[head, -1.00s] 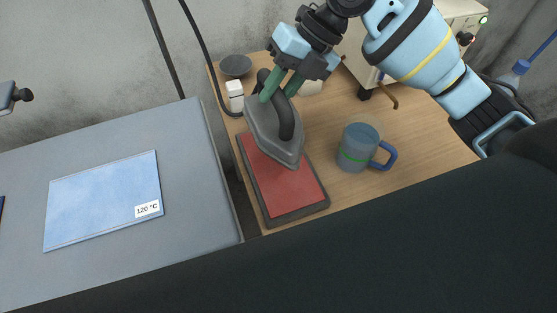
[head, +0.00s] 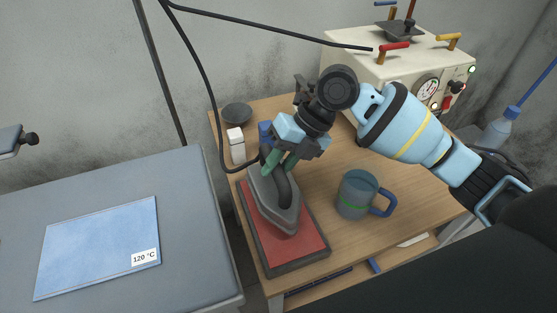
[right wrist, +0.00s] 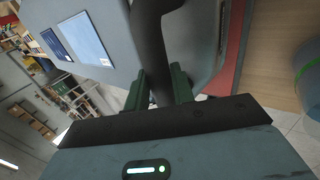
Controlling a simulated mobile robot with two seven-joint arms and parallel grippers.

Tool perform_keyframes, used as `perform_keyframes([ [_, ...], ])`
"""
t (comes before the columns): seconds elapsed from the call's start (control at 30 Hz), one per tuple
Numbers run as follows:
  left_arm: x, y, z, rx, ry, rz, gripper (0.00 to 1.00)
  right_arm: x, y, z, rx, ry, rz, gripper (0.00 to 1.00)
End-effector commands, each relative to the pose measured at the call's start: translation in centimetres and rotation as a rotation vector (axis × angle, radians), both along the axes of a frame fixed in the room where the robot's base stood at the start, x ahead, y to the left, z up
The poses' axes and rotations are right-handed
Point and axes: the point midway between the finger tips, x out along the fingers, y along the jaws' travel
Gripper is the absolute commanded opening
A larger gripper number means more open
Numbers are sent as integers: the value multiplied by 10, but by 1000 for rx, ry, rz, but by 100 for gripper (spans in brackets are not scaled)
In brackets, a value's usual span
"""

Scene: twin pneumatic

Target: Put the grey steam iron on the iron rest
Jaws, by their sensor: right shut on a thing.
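The grey steam iron (head: 272,212) is at the red-topped iron rest (head: 312,247) on the wooden table, in the head view. It lies over the rest's far part, its tip toward me; whether it touches the pad I cannot tell. My right gripper (head: 277,166) is shut on the iron's dark handle from above. In the right wrist view the green fingers (right wrist: 160,88) stand on both sides of the handle (right wrist: 150,40), and the iron's grey body (right wrist: 195,45) shows beside it. My left gripper is in neither view.
A blue-grey mug (head: 357,192) stands right of the rest. A white box (head: 236,146) and a dark bowl (head: 237,114) stand behind it. A cream machine (head: 425,65) with gauges is at the back right. A grey press surface (head: 190,195) is on the left. A black cable hangs near the iron.

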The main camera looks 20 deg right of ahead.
Motion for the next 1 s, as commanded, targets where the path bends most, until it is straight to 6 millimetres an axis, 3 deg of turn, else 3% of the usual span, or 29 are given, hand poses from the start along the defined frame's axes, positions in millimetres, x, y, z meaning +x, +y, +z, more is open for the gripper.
perform_keyframes([
  [0.3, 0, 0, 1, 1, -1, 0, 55, 1, 1, -26, 6, -7, -1, 0],
  [0.67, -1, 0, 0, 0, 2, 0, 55, 1, 1, -28, 6, -8, -1, 0],
  [0.7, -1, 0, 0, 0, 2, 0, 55, 0, 0, -33, -1, 0, 0, 27],
  [0.87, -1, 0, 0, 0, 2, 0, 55, 0, 0, -33, -1, 0, 0, 46],
  [1.0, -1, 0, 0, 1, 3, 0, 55, 0, 0, -33, -1, 1, 1, 46],
])
